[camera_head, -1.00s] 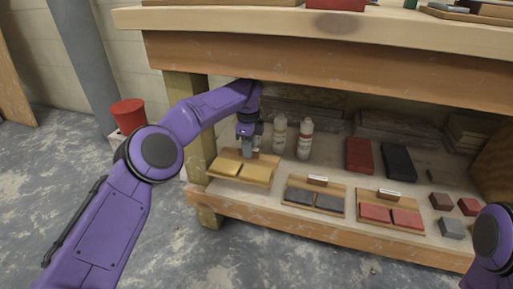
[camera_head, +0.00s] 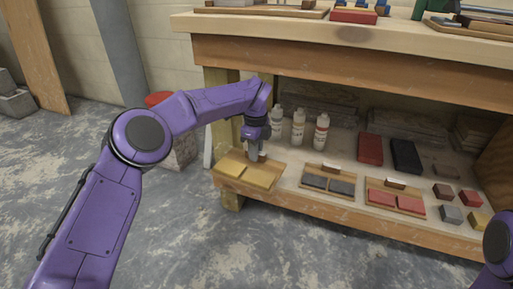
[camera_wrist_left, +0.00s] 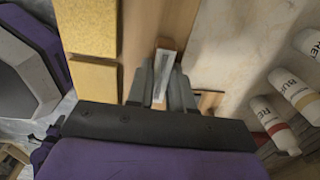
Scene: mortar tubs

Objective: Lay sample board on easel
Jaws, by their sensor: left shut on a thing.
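The sample board (camera_head: 276,165) is a wooden board with two yellow tiles (camera_head: 259,178), at the left end of the low shelf. My left gripper (camera_head: 257,158) comes down on its back edge. In the left wrist view, the gripper (camera_wrist_left: 160,78) is shut on a small upright block with a pale face, on the wooden strip of the board (camera_wrist_left: 146,30) beside the yellow tiles (camera_wrist_left: 87,28). I cannot tell whether the board is clear of the shelf. I cannot make out an easel. My right gripper is out of view.
Boards with grey tiles (camera_head: 328,185) and red tiles (camera_head: 396,200) lie to the right on the shelf (camera_head: 340,217). White bottles (camera_head: 298,127) stand just behind my gripper. The workbench top (camera_head: 350,32) overhangs the shelf. A red bucket (camera_head: 157,98) is partly hidden behind my arm. The floor in front is clear.

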